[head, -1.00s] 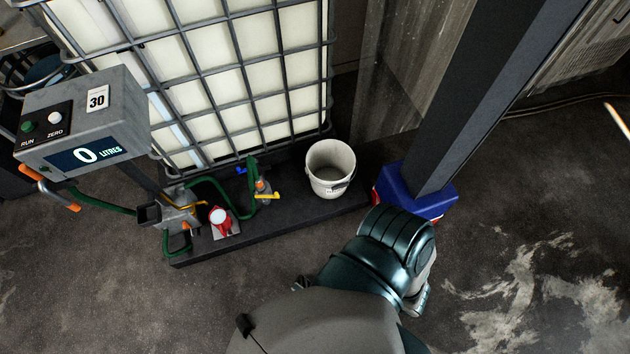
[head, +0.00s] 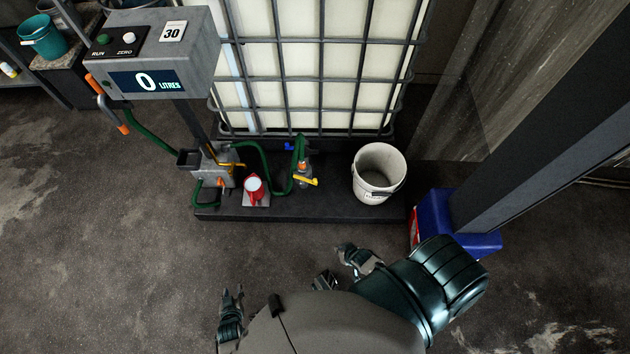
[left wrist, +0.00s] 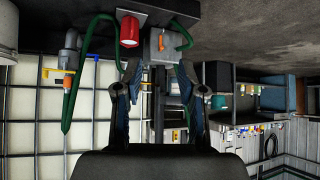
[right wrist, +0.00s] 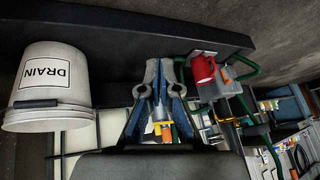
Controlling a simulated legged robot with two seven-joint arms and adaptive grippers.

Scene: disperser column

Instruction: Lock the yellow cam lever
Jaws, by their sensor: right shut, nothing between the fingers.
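The yellow cam lever (head: 307,181) juts out to the right from a grey hose coupling with an orange part, where the green hose ends in front of the caged tank. In the right wrist view the yellow lever (right wrist: 160,127) shows beyond my right gripper's fingers, partly hidden by them. My right gripper (right wrist: 164,66) is shut and empty, short of the coupling; in the head view it (head: 347,252) is in front of the black plinth. My left gripper (left wrist: 160,72) is open and empty; in the head view it (head: 232,292) is low, left of my body, away from the lever.
A white bucket (head: 378,174) stands right of the coupling on the black plinth (head: 310,207). A red cup-shaped part (head: 254,188) and a pump (head: 217,172) stand left. The display box (head: 160,55) reads 0. A blue post base (head: 436,217) is at right.

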